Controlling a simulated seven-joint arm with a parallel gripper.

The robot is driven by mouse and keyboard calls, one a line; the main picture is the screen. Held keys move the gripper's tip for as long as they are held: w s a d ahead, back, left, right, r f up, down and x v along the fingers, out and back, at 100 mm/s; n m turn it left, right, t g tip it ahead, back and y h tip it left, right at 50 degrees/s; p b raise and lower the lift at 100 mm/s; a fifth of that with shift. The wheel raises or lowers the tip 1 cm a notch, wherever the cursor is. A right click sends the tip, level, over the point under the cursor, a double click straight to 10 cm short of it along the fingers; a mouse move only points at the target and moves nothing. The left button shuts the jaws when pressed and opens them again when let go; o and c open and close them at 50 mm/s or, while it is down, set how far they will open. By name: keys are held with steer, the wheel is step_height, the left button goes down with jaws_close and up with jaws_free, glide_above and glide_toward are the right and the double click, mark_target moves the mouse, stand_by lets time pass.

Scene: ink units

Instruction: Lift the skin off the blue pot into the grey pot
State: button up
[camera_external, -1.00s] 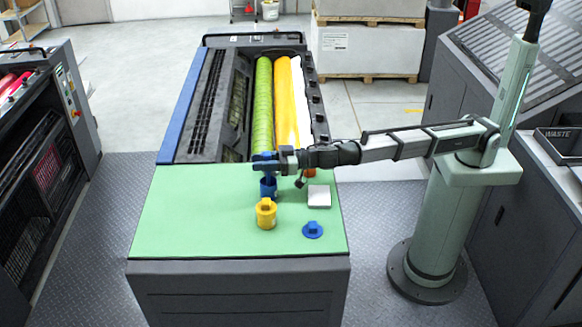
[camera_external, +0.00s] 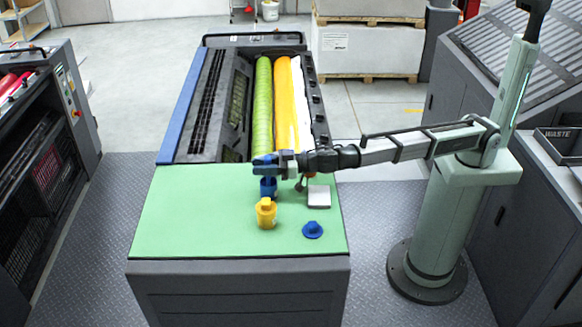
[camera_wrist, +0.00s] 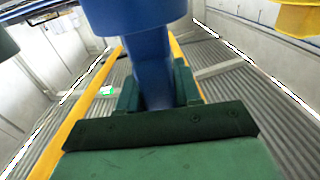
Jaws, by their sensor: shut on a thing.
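My gripper (camera_external: 265,164) reaches in from the right, low over the front of the green bench top. It is shut on a blue stem (camera_wrist: 152,70), which widens into a blue round body (camera_wrist: 135,14) in the wrist view. The dark blue pot (camera_external: 268,188) is upright directly below my gripper in the external view. I cannot tell whether the stem is joined to this pot. Its opening and any skin on it are hidden. I cannot make out a grey pot.
A yellow pot (camera_external: 266,214) stands just in front of the blue pot. A blue lid-like piece (camera_external: 312,230) and a pale square block (camera_external: 319,197) lie to the right. The press rollers (camera_external: 283,105) are behind. The bench's left side (camera_external: 185,215) is clear.

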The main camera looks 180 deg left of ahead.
step_height(320, 180, up, 8)
steer(key=shift+f, duration=0.15)
stand_by(0.6)
